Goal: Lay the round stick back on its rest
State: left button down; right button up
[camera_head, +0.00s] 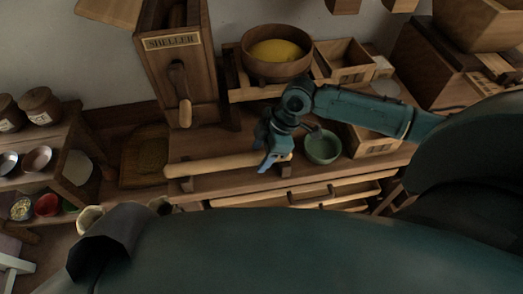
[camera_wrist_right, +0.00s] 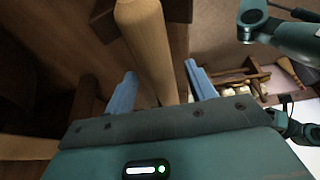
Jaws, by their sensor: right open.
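The round stick (camera_head: 225,163), a pale wooden rod, lies nearly level across the front of the bench in the head view. It appears to lie over the rest, two small dark wooden blocks, one near its left end (camera_head: 187,184) and one near its right end (camera_head: 286,170). Contact with the right block is hidden. My right gripper (camera_head: 273,153) is at the stick's right end. In the right wrist view the stick (camera_wrist_right: 148,45) runs between the blue fingers (camera_wrist_right: 163,88), which are spread with a gap on either side. My left gripper is not in view.
A green bowl (camera_head: 322,147) stands just right of my right gripper. Behind are the sheller (camera_head: 172,60) and a wooden bowl of yellow meal (camera_head: 275,65). A shelf with jars and small bowls (camera_head: 75,135) is at left. Drawers (camera_head: 330,194) are below the bench.

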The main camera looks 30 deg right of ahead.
jog(key=v, duration=1.3)
jog(key=s+a+f+m+t, duration=0.2)
jog(key=s+a+f+m, duration=0.2)
jog(key=s+a+f, duration=0.4)
jog(key=s+d+f+m+h+p, duration=0.1)
jog(key=s+d+f+m+h, duration=0.3)
jog(key=s+m, duration=0.45)
pick_arm(q)
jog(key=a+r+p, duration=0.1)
jog(key=p, duration=0.1)
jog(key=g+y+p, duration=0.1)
jog(key=p, duration=0.2)
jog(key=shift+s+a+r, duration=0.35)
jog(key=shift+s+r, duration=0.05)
pick_arm(e)
jog(key=w+a+t+y, duration=0.3)
jog(key=w+a+t, duration=0.2)
jog(key=w+t, duration=0.1)
jog(key=shift+w+a+n+t, duration=0.3)
jog(key=shift+w+n+t, duration=0.1)
jog(key=shift+t, duration=0.3)
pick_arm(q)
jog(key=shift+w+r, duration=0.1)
pick_arm(e)
jog(key=shift+f, duration=0.1)
